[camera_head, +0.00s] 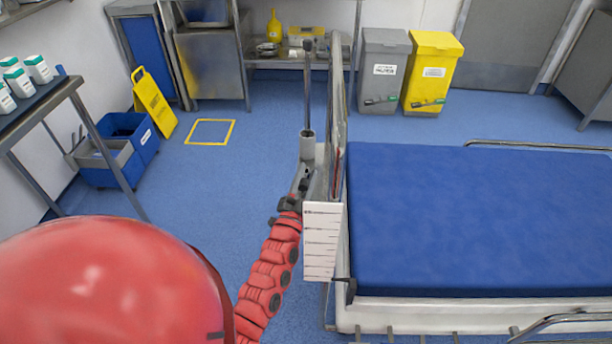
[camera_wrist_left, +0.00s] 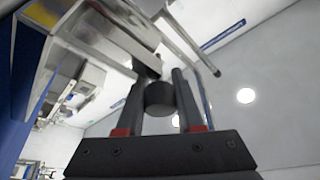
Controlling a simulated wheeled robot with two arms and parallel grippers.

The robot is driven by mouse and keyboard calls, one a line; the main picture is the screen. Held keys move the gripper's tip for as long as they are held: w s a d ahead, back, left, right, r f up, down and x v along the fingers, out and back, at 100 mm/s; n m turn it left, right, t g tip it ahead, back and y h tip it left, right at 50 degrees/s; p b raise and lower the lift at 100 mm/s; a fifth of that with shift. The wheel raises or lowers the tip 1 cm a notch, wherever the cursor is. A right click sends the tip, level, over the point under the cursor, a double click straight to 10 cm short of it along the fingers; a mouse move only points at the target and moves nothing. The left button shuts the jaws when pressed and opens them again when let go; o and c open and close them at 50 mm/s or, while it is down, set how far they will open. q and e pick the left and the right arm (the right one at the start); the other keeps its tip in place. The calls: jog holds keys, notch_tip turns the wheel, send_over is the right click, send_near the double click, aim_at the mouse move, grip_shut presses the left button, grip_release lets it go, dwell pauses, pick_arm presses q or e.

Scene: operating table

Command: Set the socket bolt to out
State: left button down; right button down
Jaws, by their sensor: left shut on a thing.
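The socket (camera_head: 307,148) is a light grey tube at the left side of the bed, with an upright metal pole (camera_head: 308,90) standing in it. The bolt's dark round knob (camera_wrist_left: 160,98) shows in the left wrist view, between the two fingers of my left gripper (camera_wrist_left: 158,84). The fingers are shut on this knob. In the head view my left gripper (camera_head: 303,187) is small and dark, just below the socket, and the bolt is hidden or too small to make out there. How far the bolt is pulled cannot be told. My right gripper is not in view.
The bed with its blue mattress (camera_head: 480,215) fills the right, its raised side rail (camera_head: 338,110) close by the socket. A white chart card (camera_head: 322,242) hangs beside my left forearm. Blue bins (camera_head: 128,130) and a yellow floor sign (camera_head: 155,103) stand left; floor between is clear.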

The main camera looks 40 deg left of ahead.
pick_arm(q)
jog(key=shift+s+d+r+p, duration=0.1)
jog(key=shift+s+d+p, duration=0.25)
jog(key=shift+s+p, duration=0.2)
jog(key=shift+s+d+r+p, duration=0.1)
jog(key=shift+s+d+p, duration=0.2)
jog(key=shift+s+p, duration=0.25)
jog(key=shift+s+d+f, duration=0.1)
jog(key=shift+s+f, duration=0.05)
jog(key=shift+f, duration=0.15)
jog(key=c, duration=0.5)
grip_release()
jog(key=v, duration=1.7)
jog(key=shift+s+d, duration=0.1)
jog(key=shift+s, duration=0.05)
jog(key=shift+f, duration=0.1)
